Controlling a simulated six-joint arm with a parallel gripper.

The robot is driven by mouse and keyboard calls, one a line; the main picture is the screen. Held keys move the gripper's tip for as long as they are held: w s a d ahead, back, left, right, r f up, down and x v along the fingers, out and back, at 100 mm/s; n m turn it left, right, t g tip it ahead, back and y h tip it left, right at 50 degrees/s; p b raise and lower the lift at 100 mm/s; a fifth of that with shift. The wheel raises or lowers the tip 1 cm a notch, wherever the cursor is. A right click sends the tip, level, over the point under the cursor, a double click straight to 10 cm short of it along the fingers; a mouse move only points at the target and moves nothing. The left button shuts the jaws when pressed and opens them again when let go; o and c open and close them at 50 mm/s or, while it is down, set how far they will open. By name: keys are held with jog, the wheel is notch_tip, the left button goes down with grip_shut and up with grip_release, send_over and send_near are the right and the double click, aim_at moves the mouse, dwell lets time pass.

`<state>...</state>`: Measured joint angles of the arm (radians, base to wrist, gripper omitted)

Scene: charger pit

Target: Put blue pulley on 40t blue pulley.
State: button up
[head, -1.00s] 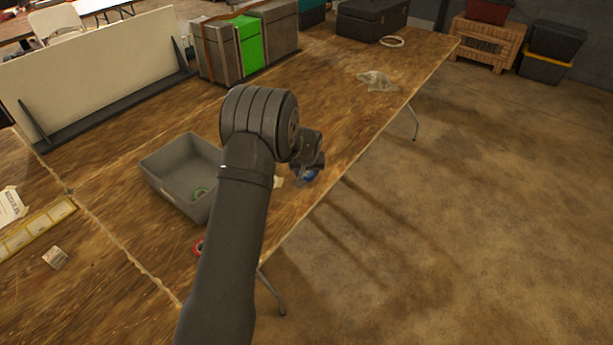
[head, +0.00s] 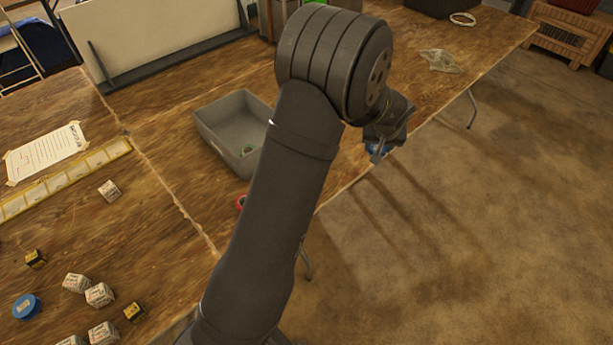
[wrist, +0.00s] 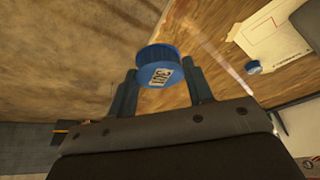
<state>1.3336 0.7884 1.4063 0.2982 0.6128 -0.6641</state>
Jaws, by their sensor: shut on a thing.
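My gripper (wrist: 158,88) is shut on a blue pulley (wrist: 155,54) with a ribbed rim and a white label, whose print I cannot read for sure. In the head view my gripper (head: 382,143) is beyond my arm near the table's right edge, with a bit of the blue pulley (head: 378,150) showing below it. Another blue pulley (head: 26,306) with a white label lies flat on the table at the lower left. A small blue round thing (wrist: 253,67) also shows at the right of the wrist view; I cannot tell if it is the same one.
A grey bin (head: 232,118) with a green ring inside stands on the table left of my arm. A red ring (head: 240,202) is partly hidden by my arm. Several small labelled boxes (head: 99,294) lie near the lower-left pulley. A paper sheet (head: 46,155) lies at the left.

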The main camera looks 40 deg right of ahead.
jog(key=w+a+r+n+t, duration=0.1)
jog(key=a+n, duration=0.1)
jog(key=a, duration=0.8)
jog(key=w+a+r+n, duration=0.1)
jog(key=a, duration=0.9)
jog(key=shift+y, duration=0.4)
jog(key=w+f, duration=0.2)
jog(key=w, duration=0.1)
jog(key=w+a+f, duration=0.1)
jog(key=w+f, duration=0.1)
jog(key=w, duration=0.2)
jog(key=w+a+f, duration=0.1)
jog(key=w+f, duration=0.1)
jog(key=w, duration=0.1)
jog(key=shift+w+f, duration=0.3)
jog(key=shift+f, duration=0.05)
jog(key=shift+w+f, duration=0.15)
jog(key=shift+f, duration=1.95)
jog(key=shift+f, duration=0.15)
jog(key=o, duration=1)
jog(key=shift+o, duration=0.2)
